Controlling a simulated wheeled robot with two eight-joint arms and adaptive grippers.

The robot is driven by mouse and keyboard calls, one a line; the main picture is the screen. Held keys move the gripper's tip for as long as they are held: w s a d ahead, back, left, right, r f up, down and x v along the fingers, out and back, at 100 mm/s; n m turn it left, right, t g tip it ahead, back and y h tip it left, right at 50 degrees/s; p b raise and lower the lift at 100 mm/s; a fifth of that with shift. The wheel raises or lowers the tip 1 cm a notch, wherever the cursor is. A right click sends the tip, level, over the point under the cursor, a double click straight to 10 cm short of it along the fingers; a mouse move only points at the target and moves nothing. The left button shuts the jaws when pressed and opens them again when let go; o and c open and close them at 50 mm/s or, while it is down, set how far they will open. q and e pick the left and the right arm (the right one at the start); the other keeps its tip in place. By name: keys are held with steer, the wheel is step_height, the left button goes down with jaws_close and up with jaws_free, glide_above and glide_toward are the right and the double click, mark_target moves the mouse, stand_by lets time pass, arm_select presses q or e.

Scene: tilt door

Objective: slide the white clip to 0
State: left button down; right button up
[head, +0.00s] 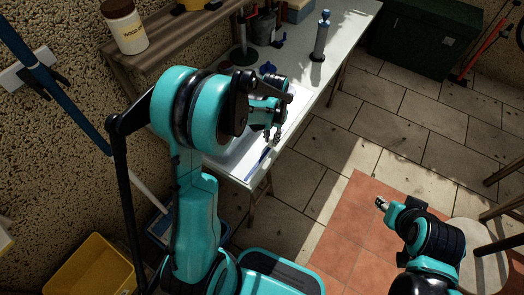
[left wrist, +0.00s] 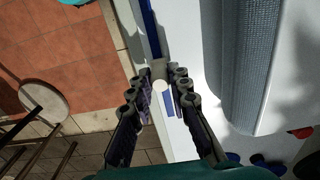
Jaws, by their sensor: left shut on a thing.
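The white clip (left wrist: 162,90) is between the fingers of my left gripper (left wrist: 160,92) in the left wrist view. The gripper is shut on it; the fingers partly hide it. A narrow blue strip (left wrist: 150,28) runs along the table edge beyond the clip, and blue shows on the near side too. In the head view the strip (head: 258,164) lies near the table's front corner, with my left gripper (head: 272,139) over its far part. The clip and any 0 mark cannot be made out there. My right gripper (head: 380,203) is over the floor, away from the table, too small to read.
A grey ribbed panel with a pale rim (left wrist: 240,65) lies beside the strip on the white table (head: 340,22). A stool (head: 476,236) is at the right. The tiled floor beside the table is open.

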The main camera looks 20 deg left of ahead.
arm_select(q)
steer(key=shift+w+d, duration=0.2)
steer(key=shift+w, duration=1.4)
steer(key=shift+w+d, duration=0.2)
steer(key=shift+w, duration=1.35)
steer(key=c, duration=1.4)
jaws_free()
step_height(320, 180, up, 7)
steer(key=p, duration=0.4)
step_height(320, 180, up, 12)
